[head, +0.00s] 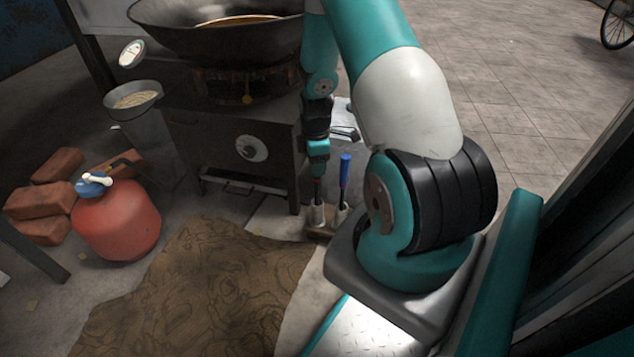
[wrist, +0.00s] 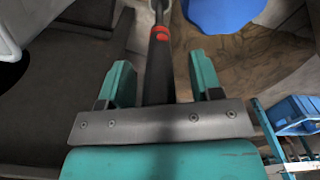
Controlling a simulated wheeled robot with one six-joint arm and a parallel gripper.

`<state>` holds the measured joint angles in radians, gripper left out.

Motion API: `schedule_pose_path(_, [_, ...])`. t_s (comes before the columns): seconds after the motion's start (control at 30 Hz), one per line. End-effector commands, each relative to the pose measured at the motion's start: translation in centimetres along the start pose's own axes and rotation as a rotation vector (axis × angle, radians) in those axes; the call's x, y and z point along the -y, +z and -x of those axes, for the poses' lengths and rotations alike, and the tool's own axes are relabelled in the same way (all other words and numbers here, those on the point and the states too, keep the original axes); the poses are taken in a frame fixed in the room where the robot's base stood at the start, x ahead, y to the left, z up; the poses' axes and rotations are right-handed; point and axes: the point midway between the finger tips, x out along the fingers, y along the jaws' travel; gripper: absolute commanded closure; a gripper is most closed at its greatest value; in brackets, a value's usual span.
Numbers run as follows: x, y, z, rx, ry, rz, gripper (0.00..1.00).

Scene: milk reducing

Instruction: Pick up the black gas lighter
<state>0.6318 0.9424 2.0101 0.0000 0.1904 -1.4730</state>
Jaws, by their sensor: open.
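The black gas lighter (wrist: 159,70) is a long dark rod with a red ring near its far end. In the wrist view it lies lengthwise between the two teal fingers of my gripper (wrist: 162,78). The fingers are open, with a visible gap on each side of the rod. In the head view my gripper (head: 318,158) points down in front of the stove, above a small holder on the floor. There the lighter is mostly hidden by the gripper and hard to make out.
A blue-handled tool (head: 345,172) stands close right of my gripper; a blue rounded shape (wrist: 222,14) is near the fingers. The stove (head: 235,150) with a wok (head: 215,38) stands behind.

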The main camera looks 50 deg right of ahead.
Motion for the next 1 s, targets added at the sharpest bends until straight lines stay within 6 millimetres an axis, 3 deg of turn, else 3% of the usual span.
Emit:
schedule_pose_path(0.23, [-0.1,0.0,-0.3,0.0,0.002,0.0,0.41])
schedule_pose_path(0.47, [0.0,0.0,-0.3,0.0,0.001,0.0,0.94])
schedule_pose_path(0.8, [-0.1,0.0,-0.1,0.0,0.002,0.0,0.95])
schedule_pose_path(1.0, [-0.1,0.0,1.9,0.0,0.003,0.0,0.95])
